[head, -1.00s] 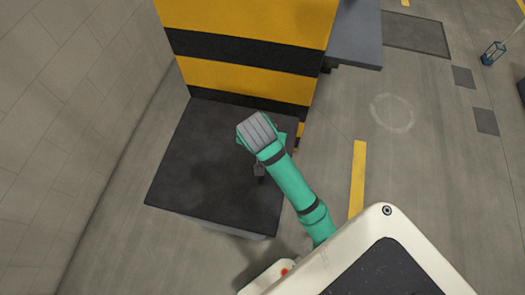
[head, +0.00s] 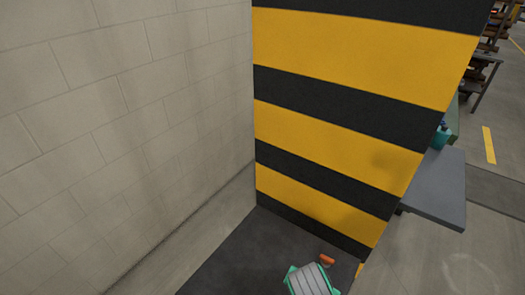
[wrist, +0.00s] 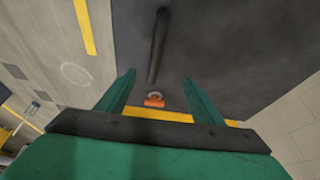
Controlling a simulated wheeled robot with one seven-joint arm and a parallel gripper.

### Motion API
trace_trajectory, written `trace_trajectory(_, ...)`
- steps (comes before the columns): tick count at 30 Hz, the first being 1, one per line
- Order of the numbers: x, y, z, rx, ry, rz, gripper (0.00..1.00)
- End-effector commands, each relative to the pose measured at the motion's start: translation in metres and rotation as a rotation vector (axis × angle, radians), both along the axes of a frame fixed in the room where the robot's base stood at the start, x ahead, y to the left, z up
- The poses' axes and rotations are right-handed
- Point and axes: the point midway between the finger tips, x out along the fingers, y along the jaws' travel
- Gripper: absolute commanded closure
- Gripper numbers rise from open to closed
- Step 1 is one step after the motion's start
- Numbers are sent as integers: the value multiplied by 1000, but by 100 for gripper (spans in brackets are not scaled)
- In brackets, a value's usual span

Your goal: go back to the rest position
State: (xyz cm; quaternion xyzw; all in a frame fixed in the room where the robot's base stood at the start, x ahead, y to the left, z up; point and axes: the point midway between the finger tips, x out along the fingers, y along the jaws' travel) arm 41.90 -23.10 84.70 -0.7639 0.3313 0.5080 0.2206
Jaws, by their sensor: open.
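My gripper (wrist: 158,76) shows in the wrist view as two green fingers spread wide apart, with nothing held between them. Beyond the fingertips a dark bar (wrist: 158,45) appears against a dark flat top. In the head view only the grey ribbed end of my arm (head: 310,281) shows at the bottom edge, over the dark top (head: 235,255). The fingers are hidden there.
A black-and-yellow striped block (head: 340,130) rises behind the dark top. A block wall (head: 120,120) stands at the left. A small orange part (head: 327,260) is near my arm's end; an orange part also shows in the wrist view (wrist: 154,101). A grey ledge (head: 435,190) juts out at right.

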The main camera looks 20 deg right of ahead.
Motion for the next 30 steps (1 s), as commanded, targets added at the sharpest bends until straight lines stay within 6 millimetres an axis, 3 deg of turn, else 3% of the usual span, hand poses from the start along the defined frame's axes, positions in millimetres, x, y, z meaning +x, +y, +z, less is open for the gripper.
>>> trace_trajectory(4,12,10,3,13,-33,19,39)
trace_trajectory(7,40,33,12,47,-117,63,39)
trace_trajectory(12,107,98,45,140,-355,169,39)
trace_trajectory(18,157,168,87,241,-617,245,39)
trace_trajectory(24,176,220,114,314,-824,260,39)
trace_trajectory(30,169,258,120,349,-966,236,39)
